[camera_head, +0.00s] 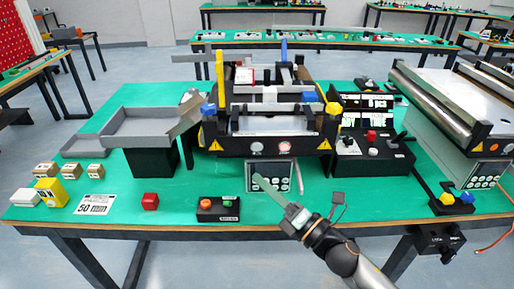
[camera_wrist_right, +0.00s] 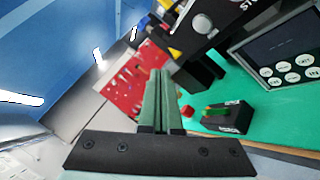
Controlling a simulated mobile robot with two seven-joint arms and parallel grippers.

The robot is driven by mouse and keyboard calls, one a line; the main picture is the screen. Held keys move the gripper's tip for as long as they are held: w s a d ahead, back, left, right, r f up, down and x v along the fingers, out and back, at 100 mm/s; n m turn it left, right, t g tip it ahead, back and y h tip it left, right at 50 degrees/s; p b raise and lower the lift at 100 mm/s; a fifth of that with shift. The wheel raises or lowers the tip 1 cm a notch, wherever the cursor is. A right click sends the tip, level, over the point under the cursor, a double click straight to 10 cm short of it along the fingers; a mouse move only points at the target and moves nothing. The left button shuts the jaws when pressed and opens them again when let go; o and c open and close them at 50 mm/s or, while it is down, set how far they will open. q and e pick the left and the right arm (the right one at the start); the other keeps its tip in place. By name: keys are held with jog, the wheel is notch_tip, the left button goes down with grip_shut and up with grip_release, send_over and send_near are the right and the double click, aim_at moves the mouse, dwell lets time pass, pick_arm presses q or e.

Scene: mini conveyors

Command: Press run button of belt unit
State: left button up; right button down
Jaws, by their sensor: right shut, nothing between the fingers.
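The belt unit (camera_head: 270,143) stands in the middle of the green table, with a small keypad panel (camera_head: 283,171) below its front. A black button box (camera_head: 217,215) sits at the table's front edge, with an orange-red button (camera_head: 206,204) and a green button (camera_head: 228,202). My right gripper (camera_head: 258,181) is shut and empty, in front of the keypad panel and to the right of the button box. In the right wrist view, its closed fingers (camera_wrist_right: 158,78) point ahead, with the button box (camera_wrist_right: 224,117) to their right, apart from them. My left gripper does not show.
A grey tray on a black stand (camera_head: 148,125) is at left. A control box with a display (camera_head: 372,158) stands at right.

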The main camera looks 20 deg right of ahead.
aim_at(257, 147)
jog(key=w+d+b, duration=0.1)
jog(key=w+d, duration=0.1)
jog(key=w, duration=0.6)
jog(key=shift+w+d, duration=0.15)
dwell(2.0)
jog(key=shift+w+d, duration=0.15)
jog(key=shift+w, duration=0.25)
